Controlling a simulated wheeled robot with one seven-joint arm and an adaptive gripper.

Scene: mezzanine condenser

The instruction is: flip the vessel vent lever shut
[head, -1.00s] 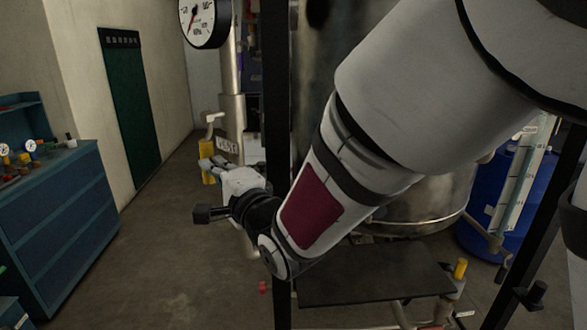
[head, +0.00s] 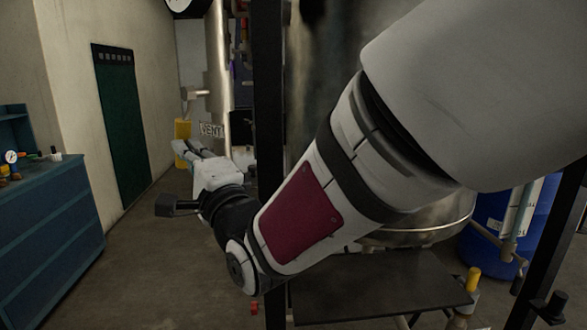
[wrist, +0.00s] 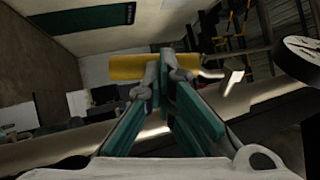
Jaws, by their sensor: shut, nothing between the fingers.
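A yellow lever handle (head: 183,129) stands upright beside a small lettered tag (head: 211,130), near a tall metal pipe; I take it for the vent lever. The lettering is hard to read. My gripper (head: 181,149) is shut and empty, with its fingertips at the lower end of the yellow part in the head view. In the wrist view the yellow handle (wrist: 128,67) runs across just beyond my fingertips (wrist: 165,58), which overlap its right part. I cannot tell whether they touch it. The lever's pivot is not clear.
A pressure gauge (head: 187,5) hangs above and shows at the right of the wrist view (wrist: 302,58). A black upright post (head: 269,100) stands close right of my gripper. A blue cabinet (head: 50,215) is at left. The floor between is clear.

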